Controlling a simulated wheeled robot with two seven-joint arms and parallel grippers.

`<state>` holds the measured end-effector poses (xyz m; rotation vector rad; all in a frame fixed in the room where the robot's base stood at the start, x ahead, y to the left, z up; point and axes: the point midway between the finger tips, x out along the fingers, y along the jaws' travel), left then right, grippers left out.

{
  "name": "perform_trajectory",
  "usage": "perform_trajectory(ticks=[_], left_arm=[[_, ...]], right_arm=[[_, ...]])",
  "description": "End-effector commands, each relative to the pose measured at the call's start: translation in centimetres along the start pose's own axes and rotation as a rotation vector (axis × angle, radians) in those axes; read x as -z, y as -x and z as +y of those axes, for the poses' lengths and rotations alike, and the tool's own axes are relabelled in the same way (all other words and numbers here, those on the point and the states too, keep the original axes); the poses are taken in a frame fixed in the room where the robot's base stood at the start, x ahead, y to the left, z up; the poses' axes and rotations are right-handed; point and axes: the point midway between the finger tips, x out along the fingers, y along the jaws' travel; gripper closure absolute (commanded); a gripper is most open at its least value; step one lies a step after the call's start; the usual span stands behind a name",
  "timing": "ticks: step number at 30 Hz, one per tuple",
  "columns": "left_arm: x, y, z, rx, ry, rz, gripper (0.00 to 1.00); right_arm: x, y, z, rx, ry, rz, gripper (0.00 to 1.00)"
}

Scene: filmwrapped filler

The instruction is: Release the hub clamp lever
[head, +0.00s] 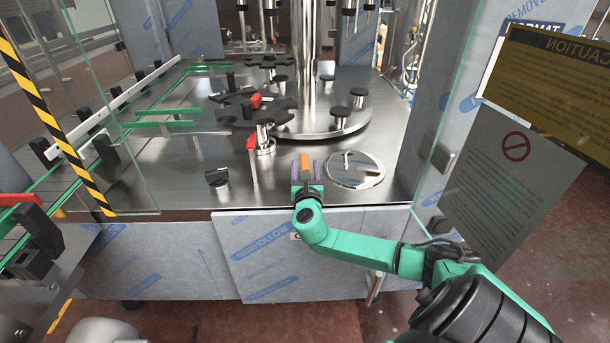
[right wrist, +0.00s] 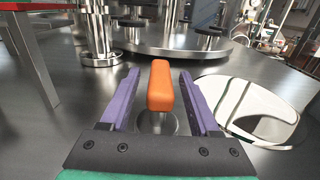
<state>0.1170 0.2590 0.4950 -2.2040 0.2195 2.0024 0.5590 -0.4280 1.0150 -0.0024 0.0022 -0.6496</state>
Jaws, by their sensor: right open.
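An orange handle (head: 305,162) stands on a short round metal base on the steel machine deck, near its front edge. In the right wrist view the orange handle (right wrist: 160,88) lies between the two purple fingers of my right gripper (right wrist: 160,78), with a visible gap on each side. My right gripper (head: 306,168) is open, and its green arm reaches in over the front edge. A red knob (head: 256,100) shows on the black star-shaped wheel further back. I cannot tell from its looks alone which part is the hub clamp lever. My left gripper is not in view.
A round shiny plate (head: 356,170) lies just right of the gripper. A small black block (head: 217,177) stands to the left. Behind are a metal column (head: 303,60) and black-topped posts. Glass doors flank the opening; a green-railed conveyor (head: 125,118) runs at left.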

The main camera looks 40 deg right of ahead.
Motion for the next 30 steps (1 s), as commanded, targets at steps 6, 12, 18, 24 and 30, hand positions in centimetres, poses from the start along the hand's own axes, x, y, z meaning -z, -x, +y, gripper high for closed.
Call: perform_trajectory(ticks=[6,12,18,24,30], left_arm=[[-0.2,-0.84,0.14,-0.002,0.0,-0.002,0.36],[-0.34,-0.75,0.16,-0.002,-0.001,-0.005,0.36],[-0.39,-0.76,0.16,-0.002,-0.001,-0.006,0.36],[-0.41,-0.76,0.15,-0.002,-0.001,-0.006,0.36],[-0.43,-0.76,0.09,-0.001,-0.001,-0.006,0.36]], right_arm=[[-0.08,-1.33,-0.01,0.0,-0.002,0.0,0.38],[-0.11,-1.28,0.0,0.0,-0.002,0.001,0.57],[-0.08,-1.26,0.0,0.0,-0.002,0.001,1.0],[-0.05,-1.24,0.0,0.0,-0.002,0.001,1.0],[-0.02,-1.22,0.01,-0.001,-0.002,0.002,1.0]])
